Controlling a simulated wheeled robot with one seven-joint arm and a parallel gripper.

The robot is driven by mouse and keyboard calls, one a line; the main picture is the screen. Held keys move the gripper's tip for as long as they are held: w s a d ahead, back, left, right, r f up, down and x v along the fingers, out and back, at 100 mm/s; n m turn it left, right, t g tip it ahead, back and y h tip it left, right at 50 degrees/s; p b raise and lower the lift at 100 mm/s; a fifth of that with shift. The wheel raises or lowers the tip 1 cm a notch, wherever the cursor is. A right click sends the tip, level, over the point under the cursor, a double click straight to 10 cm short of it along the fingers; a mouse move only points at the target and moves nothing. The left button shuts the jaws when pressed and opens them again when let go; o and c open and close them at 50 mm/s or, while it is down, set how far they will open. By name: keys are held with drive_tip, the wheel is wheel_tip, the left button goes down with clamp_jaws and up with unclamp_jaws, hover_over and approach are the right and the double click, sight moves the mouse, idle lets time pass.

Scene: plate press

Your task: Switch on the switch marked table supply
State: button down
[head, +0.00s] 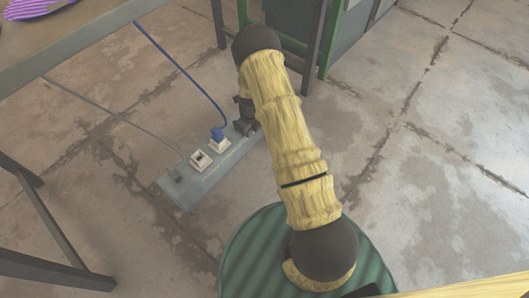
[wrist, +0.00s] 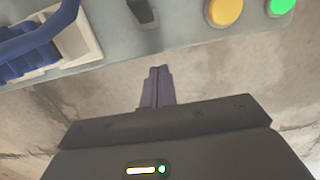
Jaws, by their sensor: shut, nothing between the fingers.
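A grey power strip (head: 205,178) lies on the floor, and its near edge also shows across the top of the wrist view (wrist: 185,38). In the wrist view a small black switch (wrist: 142,12) is at the top middle, partly cut off. Right of it are a yellow round button or lamp (wrist: 225,11) and a green one (wrist: 281,5). No marking can be read. My gripper (wrist: 156,72) is shut and empty, its fingertips just below the strip's edge in the picture, under the black switch. In the head view my gripper (head: 243,126) is at the strip's far right end, hiding the switch there.
A blue plug (head: 217,134) with a blue cable sits in a white socket. Beside it are an empty-looking white socket (head: 200,159) and a grey plug (head: 175,173) with a grey cable. A table (head: 75,50) overhangs at upper left. Open floor lies right.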

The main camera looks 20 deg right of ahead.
drive_tip(key=s+r+n+b, duration=0.1)
drive_tip(key=s+r+n, duration=0.3)
drive_tip(key=r+n, duration=0.3)
drive_tip(key=s+r+n+b, duration=0.2)
drive_tip(key=s+r+n, duration=0.25)
drive_tip(key=r, duration=0.45)
drive_tip(key=s+a+r+n+t+b, duration=0.1)
drive_tip(key=s+a+n+b, duration=0.1)
drive_tip(key=s+n+b, duration=0.8)
drive_tip(key=s+n, duration=0.3)
drive_tip(key=n, duration=0.4)
drive_tip(key=shift+s+r+t+h, duration=0.2)
drive_tip(key=shift+r+t+h, duration=0.05)
drive_tip(key=shift+t+h, duration=0.05)
drive_tip(key=shift+r, duration=0.1)
